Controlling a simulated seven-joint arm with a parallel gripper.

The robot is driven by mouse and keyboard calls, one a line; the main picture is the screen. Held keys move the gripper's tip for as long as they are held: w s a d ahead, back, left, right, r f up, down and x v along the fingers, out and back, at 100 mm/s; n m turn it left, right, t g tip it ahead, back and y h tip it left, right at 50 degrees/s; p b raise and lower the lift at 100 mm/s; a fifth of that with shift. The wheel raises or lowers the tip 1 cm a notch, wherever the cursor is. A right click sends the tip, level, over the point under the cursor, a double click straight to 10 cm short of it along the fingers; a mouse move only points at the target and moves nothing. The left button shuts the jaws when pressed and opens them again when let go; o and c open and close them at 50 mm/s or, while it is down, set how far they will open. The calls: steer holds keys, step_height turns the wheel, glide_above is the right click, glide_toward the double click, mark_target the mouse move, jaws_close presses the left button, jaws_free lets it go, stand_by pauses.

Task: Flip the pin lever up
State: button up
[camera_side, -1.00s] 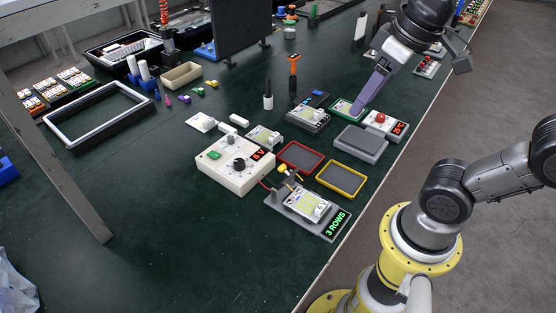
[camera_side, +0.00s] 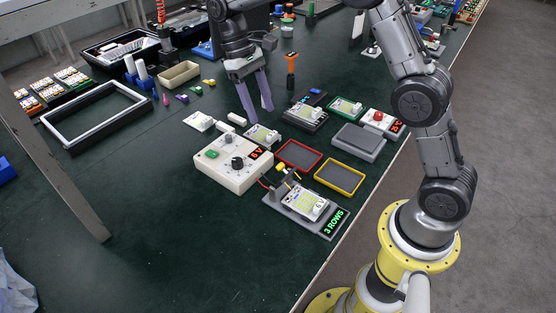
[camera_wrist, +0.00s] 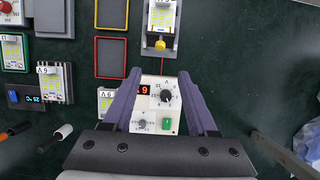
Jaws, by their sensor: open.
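A cream control box (camera_side: 225,178) stands mid-table with a red digit display, a black dial (camera_side: 238,163) and a green switch (camera_side: 211,154). A small grey pin-like part (camera_side: 228,139) sits on its back edge; it looks like the pin lever, but its tilt is too small to tell. The wrist view shows the box (camera_wrist: 151,108) between my fingers and the grey part (camera_wrist: 142,123) near its lower edge. My gripper (camera_side: 259,115) has purple fingers, spread open and empty, above the table just behind the box. It also shows in the wrist view (camera_wrist: 160,75).
A small lamp board (camera_side: 262,135) lies close to my fingertips. Red-rimmed (camera_side: 299,155) and yellow-rimmed (camera_side: 340,178) trays lie to the right. A "3 ROWS" board (camera_side: 310,208) is in front, wired to the box. The table's left front is clear.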

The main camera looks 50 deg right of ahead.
steer(key=x, duration=1.5)
steer(key=shift+s+f, duration=0.15)
steer(key=shift+f, duration=0.1)
jaws_close()
